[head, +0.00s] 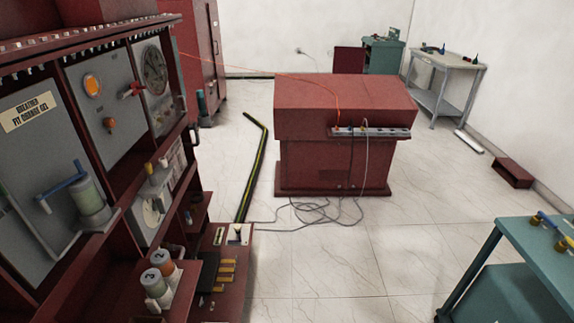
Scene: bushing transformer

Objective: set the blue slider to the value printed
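No thing in view is clearly a blue slider, and I cannot read a printed value. Another blue rod (551,223) lies on the teal table at the right edge. A cream label (27,112) on the left panel reads "BREATHER FIT ORANGE GEL". A round dial (154,69) and a white gauge (150,212) sit on the panels; their markings are too small to read. My gripper is not in view.
The dark red cabinet (120,140) fills the left side, with a low shelf (235,262) jutting out. A red console (340,150) stands mid-floor, with loose cables (318,212) in front. A teal table (540,258) stands right. Open tiled floor lies between.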

